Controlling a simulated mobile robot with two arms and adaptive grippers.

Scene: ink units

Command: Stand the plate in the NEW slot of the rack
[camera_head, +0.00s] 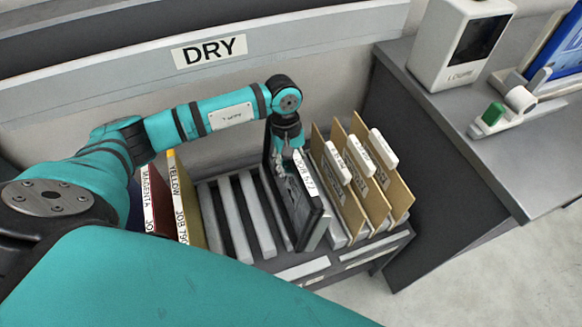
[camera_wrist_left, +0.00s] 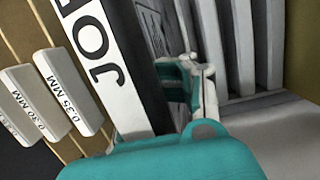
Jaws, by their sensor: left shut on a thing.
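My left gripper (camera_head: 285,158) comes down over the rack and is shut on the dark plate (camera_head: 302,212), near its far upper part. The plate has a white edge label reading "JOB" and stands nearly upright among the rack's slats, right of the empty slots. The plate and its label (camera_wrist_left: 88,50) also show in the left wrist view, beside the gripper finger (camera_wrist_left: 190,85). Its lower edge is hidden, so I cannot tell whether it rests in a slot. The rack (camera_head: 275,262) has pale label strips on its front, too small to read. My right gripper is not in view.
Magenta (camera_head: 155,203) and yellow (camera_head: 186,200) plates stand at the rack's left. Several tan boards with white tags (camera_head: 336,162) stand close right of the plate. Empty slots lie between (camera_head: 240,215). A grey counter (camera_head: 440,110) bounds the right side; a "DRY" sign (camera_head: 209,51) hangs behind.

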